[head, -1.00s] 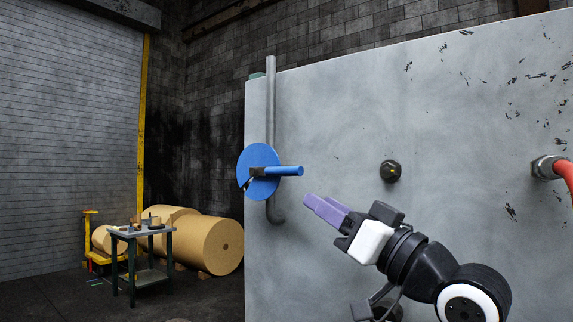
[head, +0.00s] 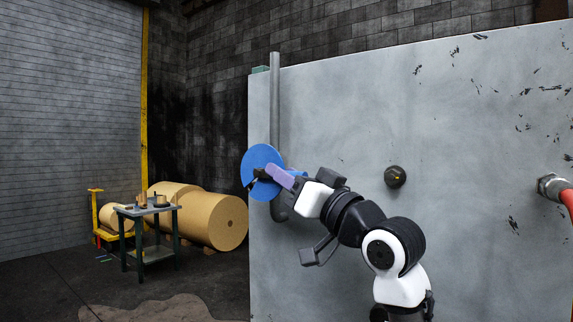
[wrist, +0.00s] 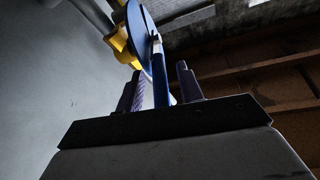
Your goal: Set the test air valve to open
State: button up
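The test air valve is a blue disc (head: 258,168) with a blue lever handle (head: 297,172) on a vertical grey pipe (head: 275,100) at the left edge of a large grey panel. The handle points right, roughly level, partly hidden behind my fingers. My gripper (head: 279,175), with purple fingers, reaches over the handle close to the disc. In the wrist view the blue handle (wrist: 161,84) lies between my two fingers, with a visible gap to the right finger. The fingers are open. Whether the left finger touches the handle is unclear. The disc's edge (wrist: 138,35) and a yellow part (wrist: 122,42) show ahead.
The grey panel (head: 400,110) stands right behind the arm. A dark round knob (head: 396,177) and a fitting with a red hose (head: 553,187) sit on it to the right. A small work table (head: 148,210) and large brown rolls (head: 215,220) stand farther back left.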

jog(key=shift+w+a+r, duration=0.1)
jog(key=shift+w+a, duration=0.1)
grip_shut()
